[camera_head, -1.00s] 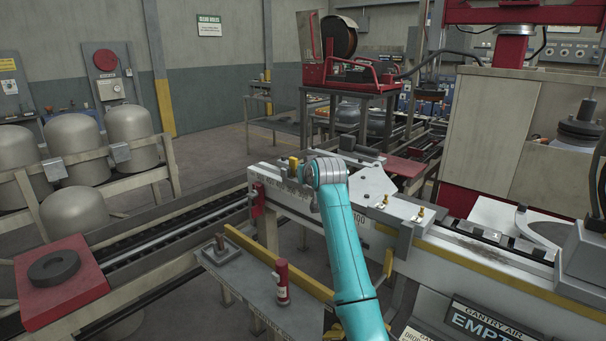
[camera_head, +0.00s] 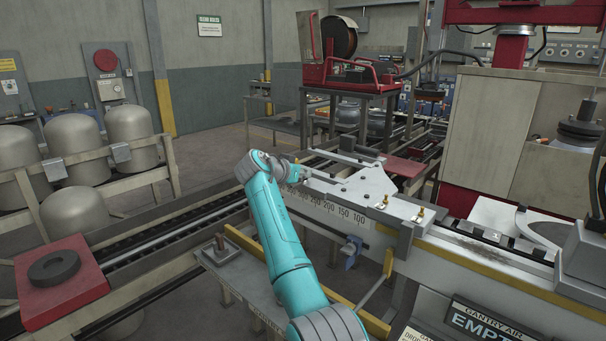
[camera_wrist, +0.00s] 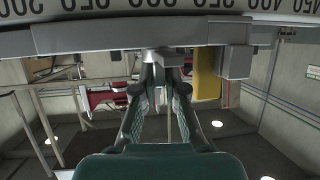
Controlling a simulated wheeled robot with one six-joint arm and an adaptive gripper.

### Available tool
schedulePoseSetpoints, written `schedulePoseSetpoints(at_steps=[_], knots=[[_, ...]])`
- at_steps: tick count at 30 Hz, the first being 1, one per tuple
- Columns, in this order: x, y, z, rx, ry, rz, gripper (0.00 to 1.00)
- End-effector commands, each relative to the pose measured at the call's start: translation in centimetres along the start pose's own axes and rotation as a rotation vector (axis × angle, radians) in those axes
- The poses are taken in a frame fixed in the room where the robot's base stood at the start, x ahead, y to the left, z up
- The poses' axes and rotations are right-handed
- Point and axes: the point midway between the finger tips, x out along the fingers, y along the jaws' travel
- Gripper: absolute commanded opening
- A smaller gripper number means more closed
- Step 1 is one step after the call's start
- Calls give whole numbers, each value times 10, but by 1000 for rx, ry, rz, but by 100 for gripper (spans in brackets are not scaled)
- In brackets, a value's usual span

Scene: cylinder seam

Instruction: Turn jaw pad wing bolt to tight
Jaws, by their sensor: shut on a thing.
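My gripper (camera_wrist: 166,72) shows in the wrist view with its two fingers drawn close together at a small grey metal piece (camera_wrist: 168,57), which appears to be the jaw pad wing bolt. This piece sits at the lower edge of a long grey bar. The fingers cover most of it, so its wings and angle cannot be made out. In the head view my teal arm reaches to the left end of the numbered scale beam (camera_head: 335,210), and its wrist hides the fingertips and the bolt.
A pale plate with brass knobs (camera_head: 370,188) lies on the beam. A yellow rail (camera_head: 245,243) edges the low grey table (camera_head: 222,268). A red block with a dark ring (camera_head: 54,267) stands at left. A grey block (camera_wrist: 236,62) and yellow post (camera_wrist: 207,75) are close right of my fingers.

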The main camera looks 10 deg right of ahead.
Motion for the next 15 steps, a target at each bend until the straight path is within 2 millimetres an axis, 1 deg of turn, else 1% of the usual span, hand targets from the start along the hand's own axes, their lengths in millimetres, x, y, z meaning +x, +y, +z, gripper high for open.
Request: schedulePoseSetpoints(at_steps=[15], knots=[[0, -1, 2, 59, -4, 153, 0]])
